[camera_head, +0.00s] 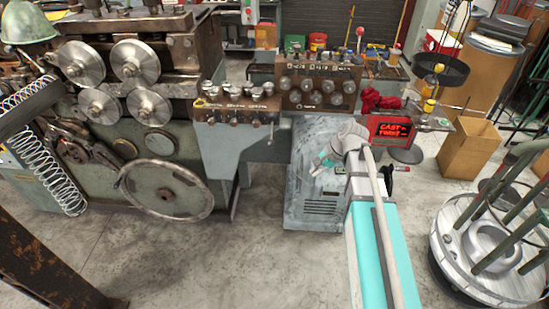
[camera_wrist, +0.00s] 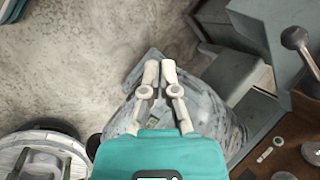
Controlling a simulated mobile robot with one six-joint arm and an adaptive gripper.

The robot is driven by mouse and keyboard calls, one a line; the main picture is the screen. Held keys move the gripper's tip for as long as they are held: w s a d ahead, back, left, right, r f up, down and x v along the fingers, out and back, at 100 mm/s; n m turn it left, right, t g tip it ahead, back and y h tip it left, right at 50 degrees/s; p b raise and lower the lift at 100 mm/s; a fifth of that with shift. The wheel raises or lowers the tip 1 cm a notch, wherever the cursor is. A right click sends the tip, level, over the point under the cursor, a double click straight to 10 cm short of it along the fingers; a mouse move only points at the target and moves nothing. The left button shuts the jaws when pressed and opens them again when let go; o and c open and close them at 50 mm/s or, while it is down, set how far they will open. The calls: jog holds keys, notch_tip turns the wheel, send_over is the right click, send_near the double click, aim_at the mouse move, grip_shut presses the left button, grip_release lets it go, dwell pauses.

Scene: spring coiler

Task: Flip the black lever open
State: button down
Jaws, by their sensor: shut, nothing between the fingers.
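My gripper (camera_wrist: 160,70) shows in the wrist view with its two pale fingers together and nothing between them. In the head view my gripper (camera_head: 318,169) is small, in front of the pale grey machine base. A dark lever with a ball end (camera_wrist: 294,38) stands at the upper right of the wrist view, to the right of the fingers and apart from them. In the head view a small dark lever (camera_head: 271,132) hangs below the front panel of the machine. I cannot tell whether these are the same lever.
The large green machine (camera_head: 140,180) with rollers and a handwheel (camera_head: 165,190) fills the left. A cardboard box (camera_head: 470,150) and a round metal reel stand (camera_head: 490,250) are at the right. The concrete floor in front is clear.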

aim_at(271, 136)
jog(key=w+a+f+m+t+y+b, duration=0.1)
jog(key=w+a+m+y+b, duration=0.3)
jog(key=w+m, duration=0.5)
jog(key=w+y+b, duration=0.2)
jog(key=w+b, duration=0.1)
jog(key=w, duration=0.1)
jog(key=shift+f, duration=0.25)
jog(key=shift+a+f, duration=0.1)
jog(key=shift+a, duration=0.1)
jog(key=b+x, duration=0.5)
jog(key=x, duration=0.5)
jog(key=r+p, duration=0.3)
jog(key=r, duration=0.1)
jog(key=shift+s+a+r+p, duration=0.1)
jog(key=shift+s+a+p, duration=0.25)
jog(key=shift+s+p, duration=0.05)
jog(key=shift+a, duration=0.1)
